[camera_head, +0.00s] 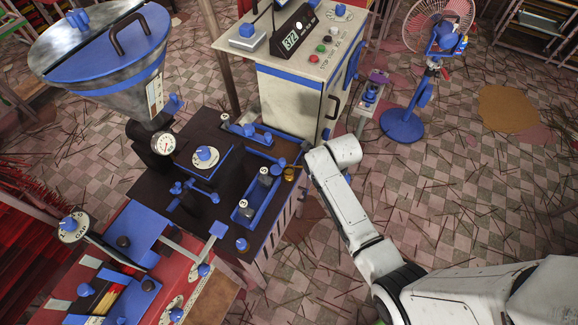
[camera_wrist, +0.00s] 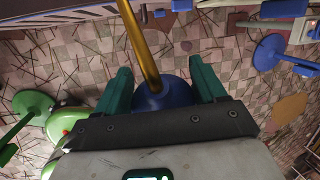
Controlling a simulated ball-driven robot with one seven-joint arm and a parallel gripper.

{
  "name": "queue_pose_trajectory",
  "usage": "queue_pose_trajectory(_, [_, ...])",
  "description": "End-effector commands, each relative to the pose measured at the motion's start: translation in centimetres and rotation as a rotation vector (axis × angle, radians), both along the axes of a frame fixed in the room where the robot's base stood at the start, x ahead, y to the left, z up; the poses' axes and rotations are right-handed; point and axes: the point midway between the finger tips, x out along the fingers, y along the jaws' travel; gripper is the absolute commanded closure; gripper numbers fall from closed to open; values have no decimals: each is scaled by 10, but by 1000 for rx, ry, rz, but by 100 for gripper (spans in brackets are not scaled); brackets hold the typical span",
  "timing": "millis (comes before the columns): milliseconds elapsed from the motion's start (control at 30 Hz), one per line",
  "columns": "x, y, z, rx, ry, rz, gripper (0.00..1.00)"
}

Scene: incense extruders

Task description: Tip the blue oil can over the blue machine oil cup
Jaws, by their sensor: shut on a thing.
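In the wrist view, my gripper (camera_wrist: 162,84) has its teal fingers on either side of the blue oil can (camera_wrist: 165,97). A long brass spout rises from the can and leaves the top edge, so its tip is out of view. In the head view my white arm reaches to the right edge of the blue-trimmed machine (camera_head: 178,130); its gripper is mostly hidden by the arm. A small amber cup-like piece (camera_head: 290,174) sits at that machine edge, just left of my wrist. It looks like the oil cup, but its opening is too small to make out.
A blue tray (camera_head: 245,212) with grey weights lies on the machine top. A large hopper (camera_head: 103,45) stands at the back left and a control cabinet (camera_head: 292,85) behind the machine. A blue-based fan (camera_head: 402,125) stands right. Scattered sticks cover the open floor.

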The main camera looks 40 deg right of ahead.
Motion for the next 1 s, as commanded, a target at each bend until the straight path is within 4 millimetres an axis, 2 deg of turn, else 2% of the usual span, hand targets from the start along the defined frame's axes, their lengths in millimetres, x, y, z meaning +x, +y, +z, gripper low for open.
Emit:
queue_pose_trajectory(200, [0,0,-9,41,-68,0,73])
queue_pose_trajectory(567, [1,0,-10,49,-80,0,73])
queue_pose_trajectory(1000, [4,2,-29,135,-217,-1,73])
